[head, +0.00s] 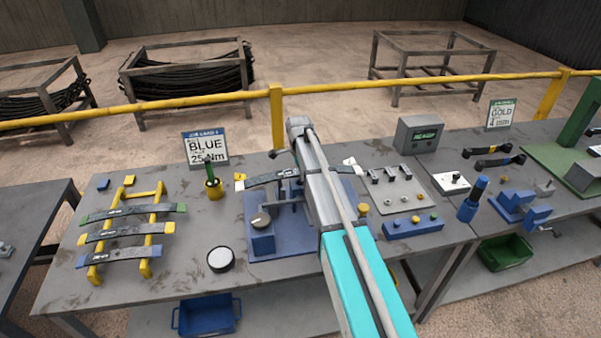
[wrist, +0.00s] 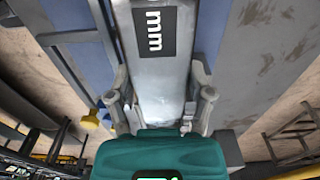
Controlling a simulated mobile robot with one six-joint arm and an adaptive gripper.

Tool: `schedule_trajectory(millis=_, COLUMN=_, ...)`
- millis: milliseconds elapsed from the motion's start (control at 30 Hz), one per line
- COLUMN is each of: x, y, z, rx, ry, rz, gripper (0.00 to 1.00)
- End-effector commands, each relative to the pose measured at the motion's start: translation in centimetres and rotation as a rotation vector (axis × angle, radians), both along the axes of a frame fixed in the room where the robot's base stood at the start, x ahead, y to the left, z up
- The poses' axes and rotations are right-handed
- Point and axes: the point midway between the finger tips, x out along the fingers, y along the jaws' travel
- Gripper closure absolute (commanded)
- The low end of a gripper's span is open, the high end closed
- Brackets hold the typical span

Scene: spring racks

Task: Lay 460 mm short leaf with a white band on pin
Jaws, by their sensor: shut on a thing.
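The short grey leaf with white end bands (head: 266,179) lies across above the blue fixture plate (head: 256,205). Its left end shows left of my arm and its right end at the right of it. In the wrist view the leaf (wrist: 158,85) runs up between my fingers, with a dark label ending in "mm". My gripper (wrist: 160,100) is shut on the leaf. In the head view my arm hides the grip and much of the fixture. I cannot make out the pin clearly, nor tell whether the leaf touches it.
A yellow rack (head: 94,270) at left holds leaves with green, yellow and blue ends. A round white-topped pot (head: 221,259) and a yellow cup with a green tool (head: 214,188) stand beside the fixture. A grey plate with parts (head: 391,197) and a blue block with buttons (head: 413,227) are right.

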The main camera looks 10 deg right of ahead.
Motion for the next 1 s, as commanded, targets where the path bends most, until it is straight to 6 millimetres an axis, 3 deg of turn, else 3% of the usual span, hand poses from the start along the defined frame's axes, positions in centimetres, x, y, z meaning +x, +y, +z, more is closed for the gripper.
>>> schedule_trajectory(millis=1000, x=-0.01, y=0.09, z=-0.61, rx=0.000, ry=0.000, rz=0.001, gripper=0.90)
